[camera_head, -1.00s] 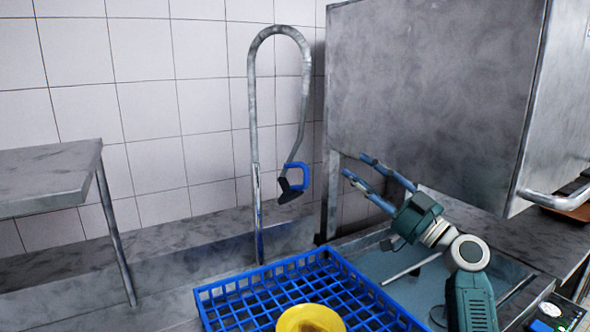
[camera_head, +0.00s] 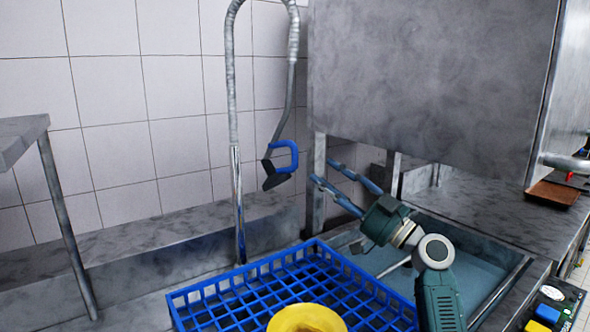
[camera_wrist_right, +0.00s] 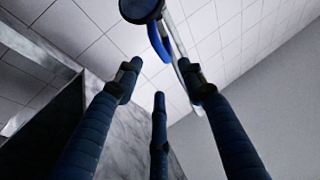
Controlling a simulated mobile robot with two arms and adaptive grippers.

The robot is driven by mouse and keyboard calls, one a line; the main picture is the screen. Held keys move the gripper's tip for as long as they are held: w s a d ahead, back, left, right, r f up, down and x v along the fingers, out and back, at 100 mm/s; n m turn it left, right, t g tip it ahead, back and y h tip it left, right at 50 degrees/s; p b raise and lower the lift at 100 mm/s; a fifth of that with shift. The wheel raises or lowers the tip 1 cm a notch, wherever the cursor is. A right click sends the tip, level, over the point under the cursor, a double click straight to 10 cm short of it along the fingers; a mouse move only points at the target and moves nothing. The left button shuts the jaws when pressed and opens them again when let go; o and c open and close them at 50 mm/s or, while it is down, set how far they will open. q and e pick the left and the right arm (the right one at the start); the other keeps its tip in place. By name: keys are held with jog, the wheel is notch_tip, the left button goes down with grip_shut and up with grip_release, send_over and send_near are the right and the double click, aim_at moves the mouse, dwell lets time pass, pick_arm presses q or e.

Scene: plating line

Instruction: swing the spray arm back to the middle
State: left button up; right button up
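The spray arm is a grey upright pipe (camera_head: 238,190) with a coiled hose that loops over, its top cut off in the head view. Its dark spray head (camera_head: 276,180) with a blue handle (camera_head: 284,155) hangs to the right of the pipe. My right gripper (camera_head: 323,172) is open and empty, its blue fingers pointing up and left, just right of the spray head and apart from it in the picture. In the right wrist view the round spray head (camera_wrist_right: 140,9) and blue handle (camera_wrist_right: 158,40) show beyond the spread fingers. My left gripper is not in view.
A blue rack (camera_head: 248,292) with a yellow bowl (camera_head: 306,319) stands below the spray arm. A grey metal box-shaped machine (camera_head: 430,80) hangs above and right of my right gripper. A sink basin (camera_head: 475,275) lies behind my right arm. A metal table (camera_head: 18,135) stands at left.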

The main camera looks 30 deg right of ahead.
aim_at(296, 161)
jog(key=p+x, duration=0.5)
jog(key=x, duration=0.5)
jog(key=shift+w+a, duration=0.1)
jog(key=shift+w, duration=0.15)
grip_shut()
